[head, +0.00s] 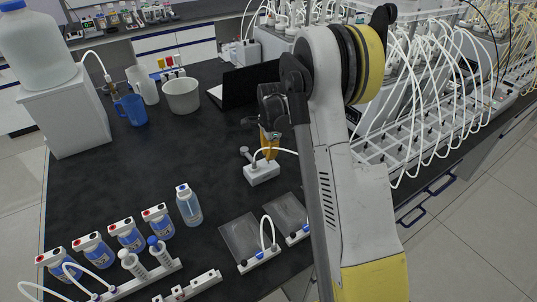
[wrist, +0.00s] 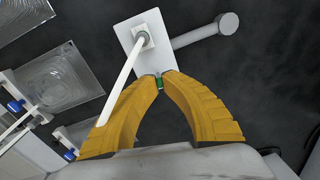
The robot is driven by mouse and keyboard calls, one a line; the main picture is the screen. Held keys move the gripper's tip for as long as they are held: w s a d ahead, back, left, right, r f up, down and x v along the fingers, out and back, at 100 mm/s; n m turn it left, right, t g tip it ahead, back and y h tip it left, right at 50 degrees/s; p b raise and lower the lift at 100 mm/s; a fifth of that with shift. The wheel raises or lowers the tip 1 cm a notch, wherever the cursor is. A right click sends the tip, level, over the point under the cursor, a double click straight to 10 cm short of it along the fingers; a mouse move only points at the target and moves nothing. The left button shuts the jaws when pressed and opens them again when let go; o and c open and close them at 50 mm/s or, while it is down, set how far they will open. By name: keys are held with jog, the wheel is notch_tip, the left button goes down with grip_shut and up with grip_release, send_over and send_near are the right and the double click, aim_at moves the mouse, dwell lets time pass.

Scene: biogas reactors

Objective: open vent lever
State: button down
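The vent lever (wrist: 195,36) is a grey bar with a round knob, joined to a white block (wrist: 137,40) at the top of the wrist view. In the head view, the lever (head: 246,155) sticks out at the upper left of the white block (head: 262,174) on the dark bench. A white tube rises from a fitting on the block. My gripper (wrist: 162,77) has its yellow fingertips nearly together beside the block's near end, apart from the lever. A small green piece shows between the tips; whether they touch it is unclear. My gripper (head: 269,154) also shows behind the block in the head view.
Flat clear plates (head: 241,238) with tubing lie in front of the block. A tubed rack (head: 425,140) lines the right.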

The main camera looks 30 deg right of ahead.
jog(key=w+g, duration=0.1)
jog(key=g, duration=0.2)
jog(key=shift+w+f+g+b, duration=0.3)
jog(key=shift+w+b, duration=0.1)
jog(key=shift+w+g, duration=0.2)
jog(key=shift+g, duration=0.7)
jog(key=c, duration=1.4)
grip_release()
jog(key=shift+c, duration=0.2)
jog(key=v, duration=1.2)
